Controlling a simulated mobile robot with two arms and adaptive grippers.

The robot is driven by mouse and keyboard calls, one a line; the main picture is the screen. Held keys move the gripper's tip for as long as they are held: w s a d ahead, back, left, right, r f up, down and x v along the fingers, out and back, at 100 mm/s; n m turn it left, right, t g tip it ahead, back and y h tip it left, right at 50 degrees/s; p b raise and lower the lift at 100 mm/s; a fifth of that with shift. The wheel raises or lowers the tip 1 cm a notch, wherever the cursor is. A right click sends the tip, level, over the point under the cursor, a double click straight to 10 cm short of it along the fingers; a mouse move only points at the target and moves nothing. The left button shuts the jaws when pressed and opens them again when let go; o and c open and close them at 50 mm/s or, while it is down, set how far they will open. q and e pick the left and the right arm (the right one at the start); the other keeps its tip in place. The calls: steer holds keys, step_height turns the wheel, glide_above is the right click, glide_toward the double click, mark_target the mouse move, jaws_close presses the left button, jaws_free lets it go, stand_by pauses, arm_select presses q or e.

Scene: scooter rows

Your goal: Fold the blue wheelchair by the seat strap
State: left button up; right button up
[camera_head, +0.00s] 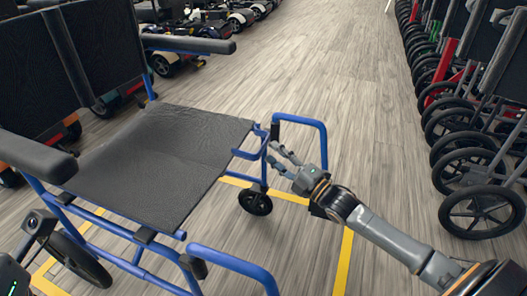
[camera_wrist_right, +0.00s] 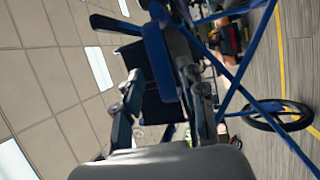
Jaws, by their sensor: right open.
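The blue wheelchair (camera_head: 225,262) stands unfolded in the head view, with its black seat (camera_head: 165,150) spread flat between blue side tubes. I cannot make out a separate strap on the seat. My right gripper (camera_head: 272,156) is open and empty, just right of the seat's right edge, near the blue front frame and above a small caster wheel (camera_head: 256,203). I cannot tell whether it touches the tubes. In the right wrist view, blue tubes (camera_wrist_right: 243,72) and dark parts of the chair show beyond the open fingers (camera_wrist_right: 162,92). My left gripper's fingers do not show.
Yellow floor lines (camera_head: 344,262) run around the wheelchair. A row of dark-wheeled chairs (camera_head: 482,212) stands along the right, and scooters (camera_head: 240,17) stand at the back left. The wooden aisle (camera_head: 325,75) between them is clear.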

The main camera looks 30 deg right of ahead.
mark_target(264, 143)
steer(key=shift+b+x, duration=0.8)
steer(key=shift+x, duration=1.7)
steer(key=shift+c, duration=0.2)
jaws_close()
